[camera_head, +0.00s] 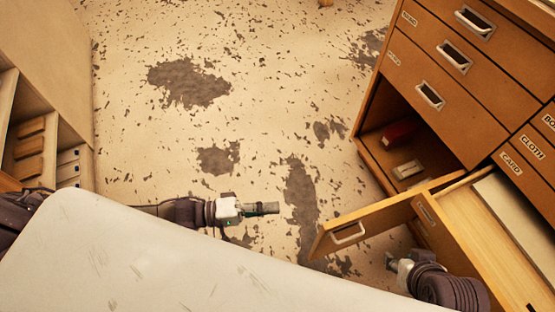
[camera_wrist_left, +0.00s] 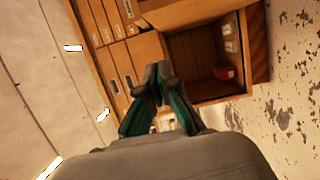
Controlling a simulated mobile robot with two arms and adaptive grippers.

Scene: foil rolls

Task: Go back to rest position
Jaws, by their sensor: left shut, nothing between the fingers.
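My left gripper (camera_head: 265,208) reaches in from the left over the bare floor, its fingers pointing right. It is shut and empty, apart from the cabinet. Its closed green and dark fingers also show in the left wrist view (camera_wrist_left: 158,88), in front of the cabinet. My right gripper (camera_head: 393,262) is at the lower right, below the pulled-out drawer (camera_head: 430,222). Its fingers are small and partly hidden, so I cannot see their opening. No foil roll can be made out clearly.
A wooden cabinet (camera_head: 440,120) with labelled drawers stands at the right. Its open compartment holds a red object (camera_head: 400,131). A drawer juts out with its handled front (camera_head: 340,228) facing left. A shelf unit (camera_head: 62,155) stands at the left. The stained floor (camera_head: 250,100) between is clear.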

